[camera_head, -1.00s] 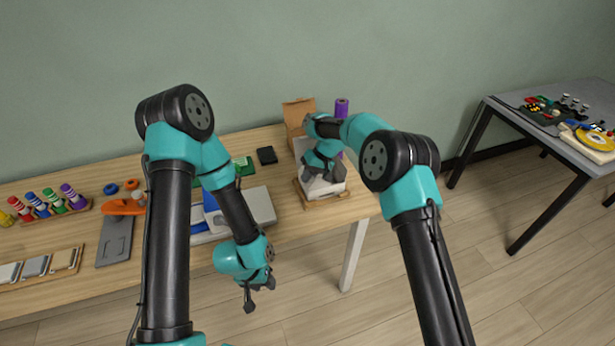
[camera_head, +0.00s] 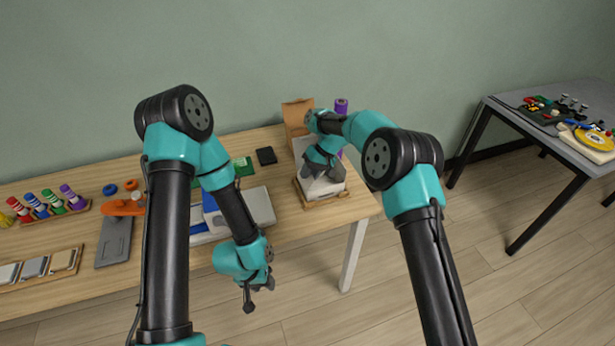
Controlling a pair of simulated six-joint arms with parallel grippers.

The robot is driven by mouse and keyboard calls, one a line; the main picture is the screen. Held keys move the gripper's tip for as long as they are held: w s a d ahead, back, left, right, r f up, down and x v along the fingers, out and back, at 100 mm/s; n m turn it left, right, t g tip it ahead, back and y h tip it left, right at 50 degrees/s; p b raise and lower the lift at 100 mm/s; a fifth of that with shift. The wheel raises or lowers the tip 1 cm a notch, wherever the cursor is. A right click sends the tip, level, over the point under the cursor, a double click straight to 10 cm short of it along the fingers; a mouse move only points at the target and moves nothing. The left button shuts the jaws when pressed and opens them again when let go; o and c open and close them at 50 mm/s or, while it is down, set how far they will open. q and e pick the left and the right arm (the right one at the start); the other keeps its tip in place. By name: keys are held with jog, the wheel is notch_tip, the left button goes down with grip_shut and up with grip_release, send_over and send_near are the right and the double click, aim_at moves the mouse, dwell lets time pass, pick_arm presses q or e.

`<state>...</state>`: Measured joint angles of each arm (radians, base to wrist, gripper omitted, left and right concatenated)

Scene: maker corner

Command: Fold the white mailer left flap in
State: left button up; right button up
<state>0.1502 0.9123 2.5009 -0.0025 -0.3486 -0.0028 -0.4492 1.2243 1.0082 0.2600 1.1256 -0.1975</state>
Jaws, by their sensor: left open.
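The white mailer (camera_head: 310,188) stands on a wooden tray (camera_head: 326,201) at the right end of the wooden table. My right gripper (camera_head: 324,174) is over the mailer and covers much of its top. The mailer's flaps are hard to make out behind that gripper, and I cannot tell whether its fingers are open or shut or touching the mailer. My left gripper (camera_head: 256,296) is open and empty, hanging in front of the table's front edge, left of the mailer.
A brown cardboard box (camera_head: 297,113) and a purple roll (camera_head: 341,107) stand behind the mailer. A black item (camera_head: 266,155) and a grey-white device (camera_head: 260,206) lie to its left. A grey side table (camera_head: 590,95) stands apart at right.

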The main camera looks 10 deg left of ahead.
jog(key=v, duration=1.5)
jog(key=shift+r, duration=0.35)
jog(key=shift+w+d, duration=0.1)
jog(key=shift+d, duration=0.05)
